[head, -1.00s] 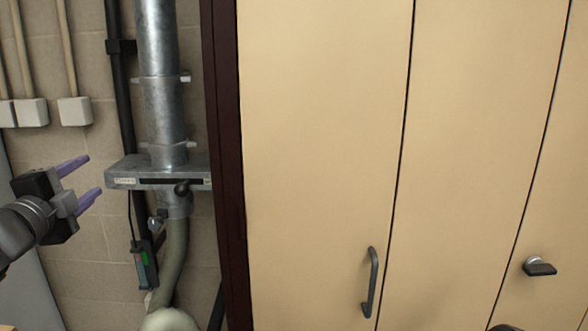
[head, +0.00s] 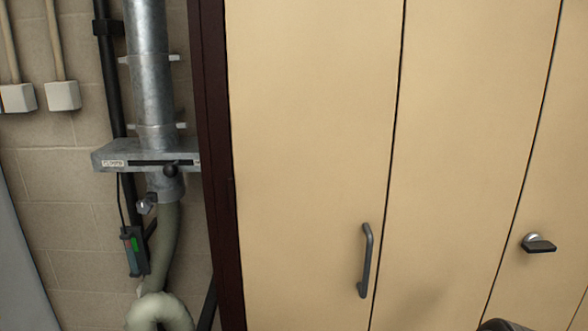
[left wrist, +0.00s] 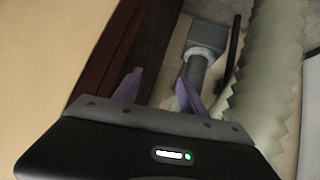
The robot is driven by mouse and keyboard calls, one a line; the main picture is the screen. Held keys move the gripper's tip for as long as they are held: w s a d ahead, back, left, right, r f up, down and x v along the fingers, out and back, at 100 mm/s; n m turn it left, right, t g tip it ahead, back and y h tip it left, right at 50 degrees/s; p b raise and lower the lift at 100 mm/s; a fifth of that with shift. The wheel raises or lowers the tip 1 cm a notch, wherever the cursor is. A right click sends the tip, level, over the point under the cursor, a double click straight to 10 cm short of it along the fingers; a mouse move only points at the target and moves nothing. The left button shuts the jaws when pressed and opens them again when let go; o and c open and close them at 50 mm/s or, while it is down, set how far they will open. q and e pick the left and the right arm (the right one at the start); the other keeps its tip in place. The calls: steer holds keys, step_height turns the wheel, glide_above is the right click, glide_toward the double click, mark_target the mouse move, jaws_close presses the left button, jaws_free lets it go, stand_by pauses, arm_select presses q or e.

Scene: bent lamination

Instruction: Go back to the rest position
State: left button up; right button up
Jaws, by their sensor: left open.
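My left gripper (left wrist: 158,80) shows in the left wrist view with its two purple fingers spread apart. Nothing is seen between the fingers. Beyond them are a grey metal fitting, a ribbed pale hose (left wrist: 272,75) and a dark brown frame. My left gripper is out of the head view. My right gripper is in neither current view. A dark rounded shape is cut off at the bottom right edge of the head view, and I cannot tell what it is.
A tall beige cabinet (head: 310,130) with a dark handle (head: 366,260) and a latch (head: 538,244) fills the middle and right. To its left, a metal duct (head: 150,75) with a sliding gate (head: 125,157) and a hose (head: 168,235) runs along the block wall.

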arm_select(q)
steer(key=s+d+f+n+g+h+b, duration=0.1)
steer(key=s+d+f+g+b, duration=0.15)
steer(key=s+d+f, duration=0.5)
steer(key=s+d+f+n+g+b, duration=0.1)
steer(key=s+d+f+g, duration=0.25)
steer(key=s+f, duration=0.8)
steer(key=s+d+f+g+h+b, duration=0.1)
steer(key=s+d+f+g+b, duration=0.2)
steer(key=s+f, duration=0.65)
step_height(320, 180, up, 15)
steer(key=d+p, duration=0.1)
steer(key=p, duration=1.5)
steer(key=shift+w+d+p, duration=0.15)
steer(key=shift+w+p, duration=0.05)
steer(key=shift+p, duration=0.15)
steer(key=shift+f, duration=0.1)
